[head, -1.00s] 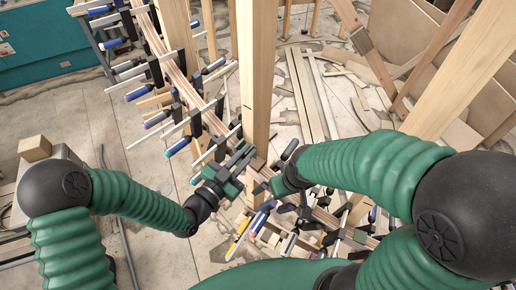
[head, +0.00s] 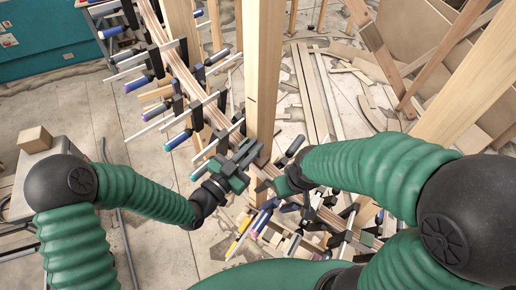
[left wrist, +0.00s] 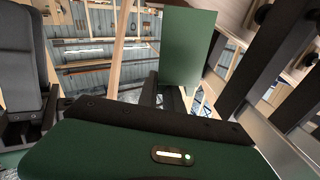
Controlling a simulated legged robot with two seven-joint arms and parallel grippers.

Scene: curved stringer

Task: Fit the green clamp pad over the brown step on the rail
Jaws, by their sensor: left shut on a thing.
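My left gripper (head: 240,164) is beside the upright post at the rail and is shut on the green clamp pad. The pad shows as a flat green square in the left wrist view (left wrist: 187,48); in the head view it is hard to tell from the green gripper parts. The curved rail (head: 187,78) of thin wood strips runs from top left to lower right. The brown step is small and mostly hidden near the left gripper; I cannot tell whether the pad touches it. My right gripper (head: 285,186) is low by the rail, right of the left one; its fingers are unclear.
Several bar clamps (head: 165,115) with blue handles stick out along the rail. A thick wooden post (head: 262,75) rises just behind the left gripper. Loose boards (head: 318,90) lie on the floor behind. A small wood block (head: 34,139) sits at the left.

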